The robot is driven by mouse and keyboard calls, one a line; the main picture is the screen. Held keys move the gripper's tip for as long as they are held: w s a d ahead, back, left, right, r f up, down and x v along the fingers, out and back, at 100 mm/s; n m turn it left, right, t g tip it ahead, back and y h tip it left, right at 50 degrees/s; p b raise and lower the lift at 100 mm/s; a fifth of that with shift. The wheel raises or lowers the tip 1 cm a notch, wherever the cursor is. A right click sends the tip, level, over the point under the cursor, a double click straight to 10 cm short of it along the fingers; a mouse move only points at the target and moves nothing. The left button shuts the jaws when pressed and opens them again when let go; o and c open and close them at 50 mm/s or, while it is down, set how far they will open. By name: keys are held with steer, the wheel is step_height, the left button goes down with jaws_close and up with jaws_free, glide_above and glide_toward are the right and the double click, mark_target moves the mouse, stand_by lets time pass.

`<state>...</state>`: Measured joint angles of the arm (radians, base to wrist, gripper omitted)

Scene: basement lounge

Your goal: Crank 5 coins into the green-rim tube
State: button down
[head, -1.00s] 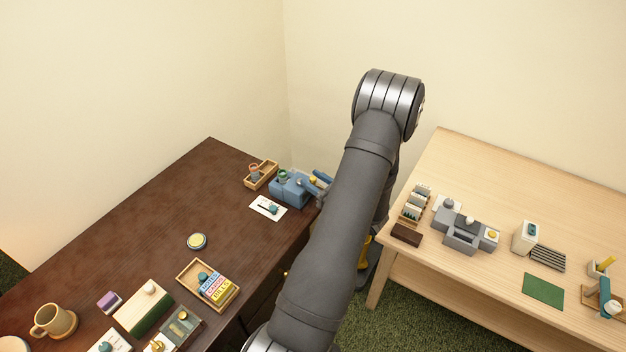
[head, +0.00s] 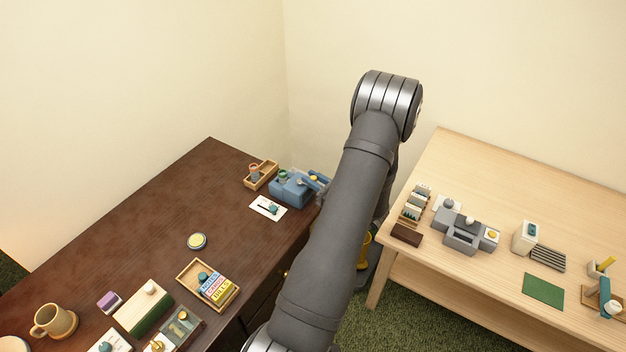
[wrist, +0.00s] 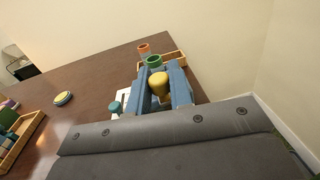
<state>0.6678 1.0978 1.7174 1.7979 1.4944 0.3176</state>
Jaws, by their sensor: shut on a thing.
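A blue coin machine (head: 289,190) stands at the far right corner of the dark desk. A green-rim tube (head: 283,175) stands at it and shows upright in the wrist view (wrist: 154,61); its inside is too small to read for coins. My gripper (wrist: 160,82) has blue fingers on both sides of a yellow crank knob (wrist: 159,86) and is shut on it. In the head view the knob (head: 313,181) is small beside the machine, and my arm hides part of the gripper.
A wooden tray (head: 262,181) with an orange-rim tube (head: 254,169) stands behind the machine. A white card (head: 268,208) with a teal-knobbed piece lies in front. A round tin (head: 197,241) sits nearer. A light wooden table (head: 450,285) is at right.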

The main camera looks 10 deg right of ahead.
steer(key=w+n+g+y, duration=0.1)
steer(key=n+g+y, duration=0.1)
steer(key=n+g, duration=0.1)
steer(key=w+n+g+y, duration=0.1)
steer(key=n+g+y, duration=0.1)
steer(key=g, duration=0.4)
steer(key=w+n+g+y, duration=0.1)
steer(key=n+g+y, duration=0.2)
steer(key=n+g, duration=0.1)
steer(key=shift+w+d+n+g, duration=0.3)
steer(key=shift+w+d+n, duration=0.05)
steer(key=shift+n, duration=0.15)
steer(key=shift+g, duration=0.3)
steer(key=c, duration=1.3)
jaws_free()
steer(key=shift+c, duration=0.2)
steer(key=shift+s, duration=0.1)
